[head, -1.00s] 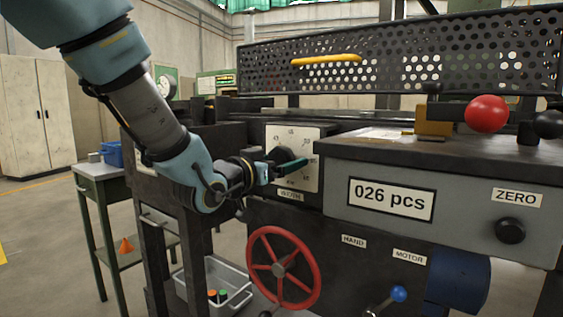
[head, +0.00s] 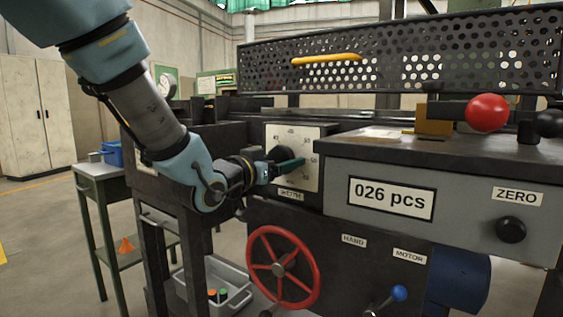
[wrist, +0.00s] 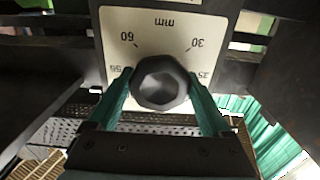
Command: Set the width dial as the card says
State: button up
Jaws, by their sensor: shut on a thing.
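The width dial is a cream plate (head: 309,145) on the machine's front, with a dark faceted knob (wrist: 161,83) in its middle. A WIDTH label (head: 291,195) sits under it. In the wrist view the plate (wrist: 160,22) appears upside down, with "mm", 60, 30, 55 and 25 legible. My gripper (wrist: 164,105) has its green fingers on either side of the knob, shut on it. In the head view my gripper (head: 289,166) hides part of the knob. The knob's pointer cannot be made out. A pale card or sheet (head: 377,134) lies on the machine top; its writing is unreadable.
A grey counter box (head: 392,199) reading "026 pcs" juts out right of the dial. A red handwheel (head: 279,268) and a blue-tipped lever (head: 398,293) sit below. A perforated guard (head: 400,60) with a yellow handle stands above. A side table (head: 100,170) stands at left.

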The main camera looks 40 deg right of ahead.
jog(key=shift+f+m+b, duration=0.15)
jog(key=shift+m+b, duration=0.15)
jog(key=shift+b, duration=0.1)
jog(key=m+b, duration=0.3)
jog(key=b, duration=0.1)
jog(key=shift+f+m, duration=0.15)
jog(key=shift+m, duration=0.15)
jog(key=m+b, duration=0.4)
jog(key=b, duration=0.1)
jog(key=shift+r, duration=0.2)
jog(key=shift+m, duration=0.3)
jog(key=o, duration=1.2)
jog(key=shift+r, duration=0.1)
jog(key=shift+c, duration=0.2)
jog(key=p+v, duration=0.1)
jog(key=v, duration=0.9)
jog(key=shift+a, duration=0.4)
